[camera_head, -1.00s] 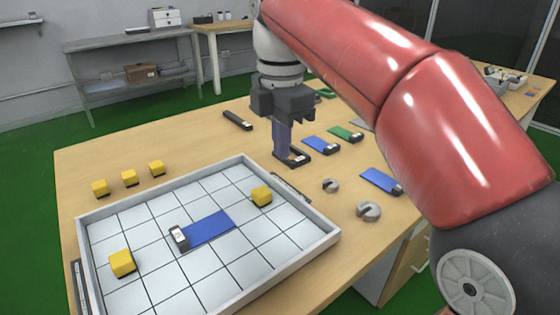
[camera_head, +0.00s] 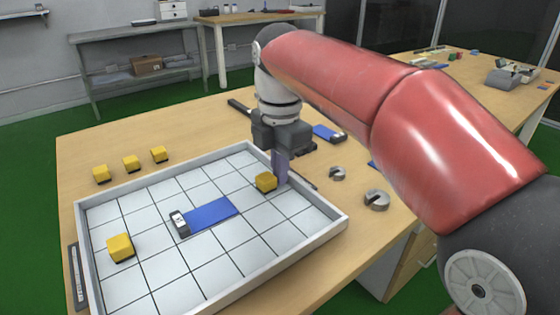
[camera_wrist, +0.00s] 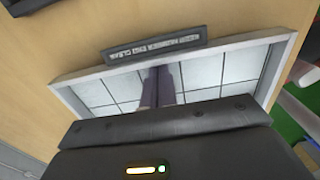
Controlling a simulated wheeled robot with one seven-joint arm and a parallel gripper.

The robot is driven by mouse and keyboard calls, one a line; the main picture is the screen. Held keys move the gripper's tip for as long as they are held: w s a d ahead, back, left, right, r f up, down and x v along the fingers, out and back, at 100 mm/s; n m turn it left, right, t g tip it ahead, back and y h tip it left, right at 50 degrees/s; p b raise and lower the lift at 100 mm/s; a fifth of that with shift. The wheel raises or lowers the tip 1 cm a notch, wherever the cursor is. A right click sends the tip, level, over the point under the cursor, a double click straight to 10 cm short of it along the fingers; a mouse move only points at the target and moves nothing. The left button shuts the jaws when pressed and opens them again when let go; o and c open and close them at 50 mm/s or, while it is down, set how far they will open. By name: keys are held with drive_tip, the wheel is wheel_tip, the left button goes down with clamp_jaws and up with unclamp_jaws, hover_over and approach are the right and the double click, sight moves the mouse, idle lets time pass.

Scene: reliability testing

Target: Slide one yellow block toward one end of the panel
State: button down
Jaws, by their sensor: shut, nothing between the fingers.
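The panel (camera_head: 335,222) is a white gridded tray with a raised rim on the wooden table. One yellow block (camera_head: 266,182) sits in it near its right side, and another yellow block (camera_head: 120,248) sits near its left side. My gripper (camera_head: 281,180) is shut and empty, its fingers pointing down just inside the right rim, right beside the right block. I cannot tell whether they touch. In the wrist view the closed fingers (camera_wrist: 160,88) show over the white tiles, and the block is hidden there.
Three yellow blocks (camera_head: 131,163) stand on the table behind the panel. Two slotted metal weights (camera_head: 376,200) and a blue piece (camera_head: 328,133) lie to the right. A label strip (camera_wrist: 155,44) lies beside the rim.

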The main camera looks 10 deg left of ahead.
sight(254, 195)
drive_tip(key=shift+s+a, duration=0.1)
drive_tip(key=s+a+p, duration=0.1)
drive_tip(key=s, duration=0.1)
drive_tip(key=s+a, duration=0.2)
drive_tip(key=shift+a+p, duration=0.25)
drive_tip(key=shift+p, duration=0.1)
drive_tip(key=shift+r, duration=0.1)
